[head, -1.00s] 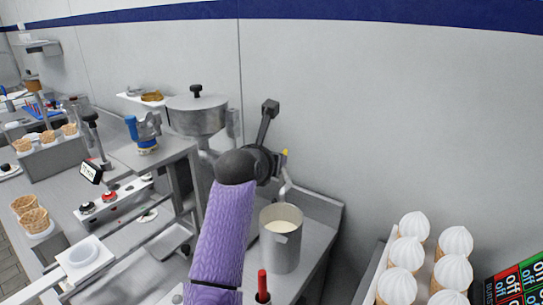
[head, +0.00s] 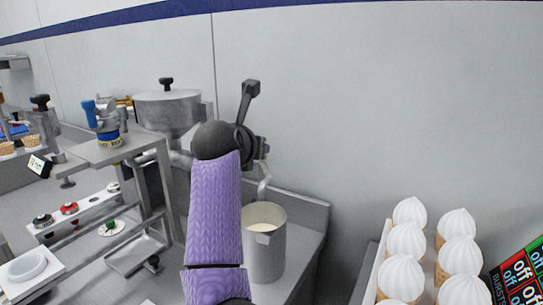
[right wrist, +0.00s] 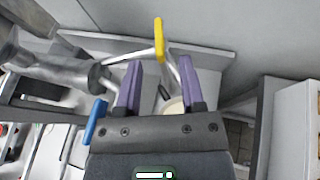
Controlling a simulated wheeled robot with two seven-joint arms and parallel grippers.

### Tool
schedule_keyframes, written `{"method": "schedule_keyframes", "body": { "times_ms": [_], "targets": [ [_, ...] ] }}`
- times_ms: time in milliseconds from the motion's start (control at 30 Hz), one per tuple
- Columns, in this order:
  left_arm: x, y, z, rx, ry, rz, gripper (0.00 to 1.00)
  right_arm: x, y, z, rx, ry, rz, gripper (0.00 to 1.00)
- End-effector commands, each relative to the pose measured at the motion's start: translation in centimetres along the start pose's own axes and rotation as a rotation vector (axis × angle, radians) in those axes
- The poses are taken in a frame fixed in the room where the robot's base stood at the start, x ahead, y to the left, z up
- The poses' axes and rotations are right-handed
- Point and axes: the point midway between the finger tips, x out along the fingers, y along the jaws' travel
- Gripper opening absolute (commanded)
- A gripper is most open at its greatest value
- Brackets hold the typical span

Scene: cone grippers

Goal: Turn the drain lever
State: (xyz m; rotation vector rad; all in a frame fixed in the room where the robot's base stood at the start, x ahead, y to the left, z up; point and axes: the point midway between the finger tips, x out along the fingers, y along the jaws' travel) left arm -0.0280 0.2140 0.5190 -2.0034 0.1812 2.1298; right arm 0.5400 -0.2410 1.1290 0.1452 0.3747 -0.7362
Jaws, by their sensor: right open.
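The drain lever (right wrist: 158,38) shows in the right wrist view as a yellow handle by the metal pipework. It appears between the two purple fingers of my right gripper (right wrist: 160,63), around the level of their tips. The fingers are apart, and I see no clear contact. In the head view my purple right arm reaches up from the bottom centre, and its dark wrist hides the lever and the fingers. A metal spout (head: 265,185) hangs over a metal pot (head: 265,255) of cream-coloured liquid. The pot's contents (right wrist: 172,106) show partly between the fingers. My left gripper is not in view.
A metal hopper (head: 167,110) stands left of my wrist. A metal stand (head: 125,150) with a blue-topped device (head: 104,118) is further left. A tray (head: 372,272) of several white-topped cones stands right. A bare wall (head: 380,90) is behind.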

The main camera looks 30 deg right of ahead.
Motion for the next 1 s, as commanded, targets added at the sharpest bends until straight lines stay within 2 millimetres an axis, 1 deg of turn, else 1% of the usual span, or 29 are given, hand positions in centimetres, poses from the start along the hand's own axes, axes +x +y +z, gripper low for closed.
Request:
{"method": "schedule_keyframes", "body": {
  "times_ms": [33,100,300,467,700,767,800,867,900,933,1000],
  "targets": [
    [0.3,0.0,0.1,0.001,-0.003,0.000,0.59,1.2,0.1,-0.2,0.000,0.004,0.004,0.50],
    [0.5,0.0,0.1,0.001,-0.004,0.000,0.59,2.5,0.0,-0.1,0.001,0.003,0.000,0.50],
    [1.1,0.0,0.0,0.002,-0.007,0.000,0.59,5.2,0.1,-0.1,-0.003,-0.001,0.001,0.50],
    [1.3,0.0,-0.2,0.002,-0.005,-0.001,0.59,6.1,0.1,-0.1,0.000,0.000,0.003,0.50],
    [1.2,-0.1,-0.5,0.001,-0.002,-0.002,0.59,6.1,0.0,0.0,0.000,0.000,0.002,0.50],
    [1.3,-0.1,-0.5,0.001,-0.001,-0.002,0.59,6.1,0.0,0.0,0.000,0.000,0.002,0.37],
    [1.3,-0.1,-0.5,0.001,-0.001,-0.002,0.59,6.1,0.0,0.0,0.000,0.000,0.002,0.29],
    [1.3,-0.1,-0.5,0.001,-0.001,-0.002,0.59,6.1,0.0,0.0,0.000,0.000,0.002,0.16],
    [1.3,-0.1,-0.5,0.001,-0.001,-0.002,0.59,6.1,0.0,0.0,0.000,0.000,0.002,0.08],
    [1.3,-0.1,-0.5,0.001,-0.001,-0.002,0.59,6.1,0.0,-0.1,0.000,0.000,0.002,0.01],
    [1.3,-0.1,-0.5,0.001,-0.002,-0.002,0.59,6.1,0.0,-0.1,0.000,0.000,0.002,0.00]
  ]
}}
